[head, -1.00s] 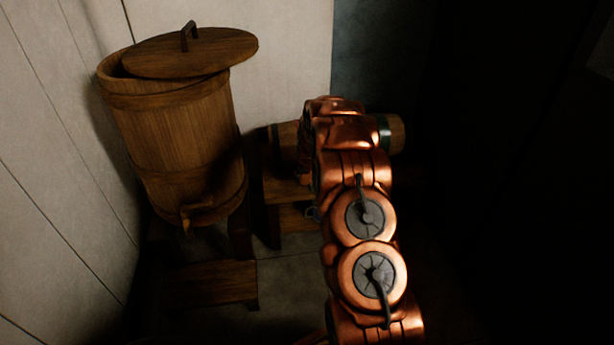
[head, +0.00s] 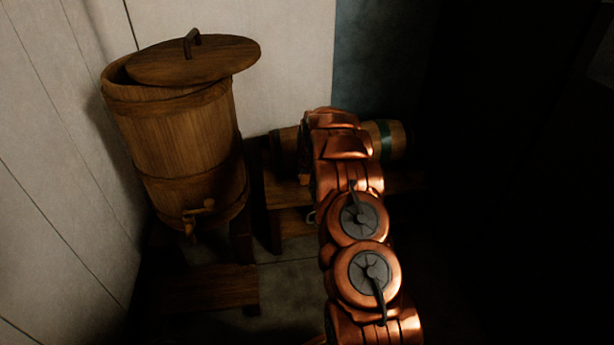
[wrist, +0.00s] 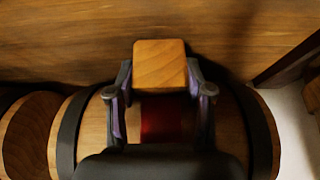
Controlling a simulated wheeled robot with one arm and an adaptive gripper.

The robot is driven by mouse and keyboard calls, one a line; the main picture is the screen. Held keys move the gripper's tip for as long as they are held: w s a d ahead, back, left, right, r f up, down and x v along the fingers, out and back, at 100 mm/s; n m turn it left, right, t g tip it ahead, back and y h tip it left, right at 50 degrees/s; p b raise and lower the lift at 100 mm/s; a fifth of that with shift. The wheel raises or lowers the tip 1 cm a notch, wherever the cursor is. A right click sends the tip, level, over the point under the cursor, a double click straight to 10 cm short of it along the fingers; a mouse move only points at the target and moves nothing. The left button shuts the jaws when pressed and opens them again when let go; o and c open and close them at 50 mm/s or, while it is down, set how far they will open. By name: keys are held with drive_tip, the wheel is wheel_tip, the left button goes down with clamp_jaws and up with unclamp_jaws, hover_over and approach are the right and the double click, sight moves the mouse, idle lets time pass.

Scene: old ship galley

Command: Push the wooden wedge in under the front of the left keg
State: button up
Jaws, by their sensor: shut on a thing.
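My gripper (wrist: 160,95) is shut on the wooden wedge (wrist: 160,66), which shows in the wrist view as a pale block between the fingertips. Below it in that view lies a keg with dark hoops (wrist: 256,125) and a red band (wrist: 163,119). The wedge is near this keg; I cannot tell whether they touch. In the head view the left keg (head: 287,150) lies on a low wooden stand, partly behind my arm. The right keg (head: 400,139) has a green band. My arm hides the gripper and wedge there.
A tall wooden barrel (head: 190,135) with a tap and a skewed lid (head: 195,60) stands at the left, close to the pale wall. A low wooden step (head: 210,290) is below it. Another keg end (wrist: 28,135) shows at the wrist view's left. The right side is dark.

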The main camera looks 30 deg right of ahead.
drive_tip(key=shift+w+d, duration=0.15)
drive_tip(key=shift+w, duration=0.05)
drive_tip(key=o, duration=0.9)
drive_tip(key=shift+c, duration=0.4)
drive_tip(key=shift+r, duration=0.1)
drive_tip(key=shift+p+v, duration=0.5)
drive_tip(key=shift+v, duration=0.55)
drive_tip(key=shift+s+a+r+p, duration=0.3)
drive_tip(key=shift+s+r, duration=0.15)
drive_tip(key=shift+s, duration=0.1)
drive_tip(key=p+v, duration=0.2)
drive_tip(key=v, duration=0.4)
drive_tip(key=shift+s+a, duration=0.15)
drive_tip(key=shift+s, duration=0.35)
